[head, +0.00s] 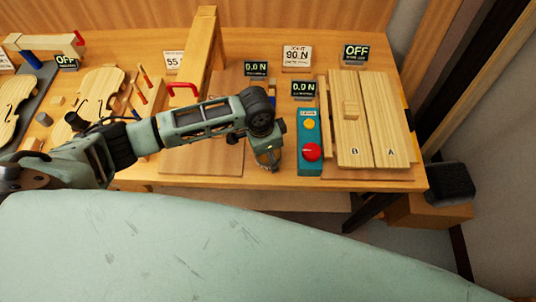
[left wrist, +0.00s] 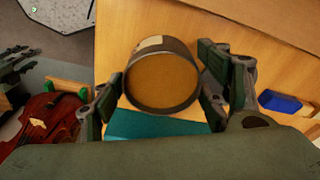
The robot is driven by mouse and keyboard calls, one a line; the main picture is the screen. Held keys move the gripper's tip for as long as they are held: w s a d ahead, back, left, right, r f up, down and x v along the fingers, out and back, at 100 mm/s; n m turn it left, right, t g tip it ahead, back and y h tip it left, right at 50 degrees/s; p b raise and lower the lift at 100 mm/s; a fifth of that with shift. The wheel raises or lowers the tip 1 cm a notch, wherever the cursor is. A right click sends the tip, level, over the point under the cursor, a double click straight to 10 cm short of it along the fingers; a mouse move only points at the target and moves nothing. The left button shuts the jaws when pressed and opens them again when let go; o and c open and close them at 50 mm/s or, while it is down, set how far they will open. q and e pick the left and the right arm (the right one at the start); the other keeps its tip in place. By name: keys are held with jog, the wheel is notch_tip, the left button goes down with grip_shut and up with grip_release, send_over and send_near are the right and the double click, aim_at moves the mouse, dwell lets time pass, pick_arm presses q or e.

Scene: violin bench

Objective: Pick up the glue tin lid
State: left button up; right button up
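My left gripper (head: 268,158) points down near the front edge of the bench in the head view. In the left wrist view its two fingers (left wrist: 160,93) stand apart, on either side of a round tin (left wrist: 160,78). The tin has a dark metal rim, a flat brown round face and a pale patch on its side. Whether the brown face is a lid or the contents, I cannot tell. The fingers look close to the tin's sides, with no clear grip on it. The tin is not distinct in the head view.
A teal control box (head: 309,165) with a red button stands right of my gripper. Beyond it are pale boards (head: 385,130). A wooden beam (head: 200,50) and a red handle (head: 183,90) are behind my arm. A red violin (left wrist: 40,130) shows in the left wrist view.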

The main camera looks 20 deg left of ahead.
pick_arm(q)
jog(key=c, duration=0.4)
jog(key=shift+c, duration=0.9)
jog(key=c, duration=0.6)
jog(key=shift+w+r, duration=0.1)
pick_arm(e)
jog(key=shift+s+a, duration=0.1)
jog(key=shift+a, duration=0.15)
pick_arm(q)
jog(key=shift+r, duration=0.1)
pick_arm(e)
jog(key=shift+f, duration=0.1)
